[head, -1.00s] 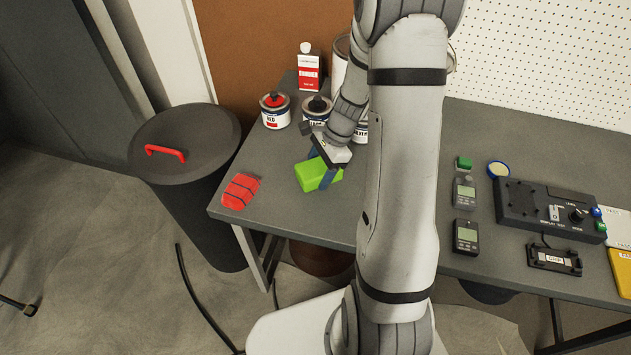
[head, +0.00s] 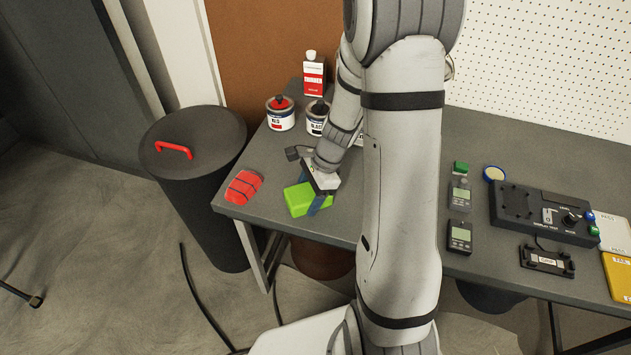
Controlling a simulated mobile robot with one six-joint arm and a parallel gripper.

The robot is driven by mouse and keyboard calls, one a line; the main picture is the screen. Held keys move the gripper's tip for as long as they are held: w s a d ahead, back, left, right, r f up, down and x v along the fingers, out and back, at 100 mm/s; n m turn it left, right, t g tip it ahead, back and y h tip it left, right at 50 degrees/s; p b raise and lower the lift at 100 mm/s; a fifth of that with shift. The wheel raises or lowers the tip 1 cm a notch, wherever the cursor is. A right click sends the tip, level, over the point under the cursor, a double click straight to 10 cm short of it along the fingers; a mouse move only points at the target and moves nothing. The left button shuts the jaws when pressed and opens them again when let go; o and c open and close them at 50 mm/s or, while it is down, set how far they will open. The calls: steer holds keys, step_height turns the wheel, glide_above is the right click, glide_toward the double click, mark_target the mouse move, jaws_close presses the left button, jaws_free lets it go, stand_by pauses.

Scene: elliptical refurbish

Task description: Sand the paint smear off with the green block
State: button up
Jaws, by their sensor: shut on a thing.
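The green block (head: 300,200) is in the head view, at or just above the grey table near its front left. My gripper (head: 315,197) is shut on it, with a blue finger on the block's right part. I cannot tell whether the block touches the tabletop. No paint smear can be made out; it may lie under the block or behind my arm. A red block with dark bands (head: 244,187) lies on the table's left corner, left of the green block.
Paint tins (head: 281,114) and a thinner bottle (head: 313,74) stand behind my gripper. A dark lidded bin (head: 205,135) stands left of the table (head: 400,225). Handheld meters (head: 460,237) and a control box (head: 540,213) lie to the right, past my arm.

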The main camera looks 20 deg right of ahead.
steer(key=shift+s+a, duration=0.25)
steer(key=shift+s, duration=0.1)
step_height(320, 180, up, 3)
steer(key=shift+f+p, duration=0.1)
steer(key=shift+p, duration=0.8)
step_height(320, 180, up, 6)
steer(key=p, duration=0.5)
steer(key=shift+s+f, duration=0.1)
steer(key=shift+f, duration=0.15)
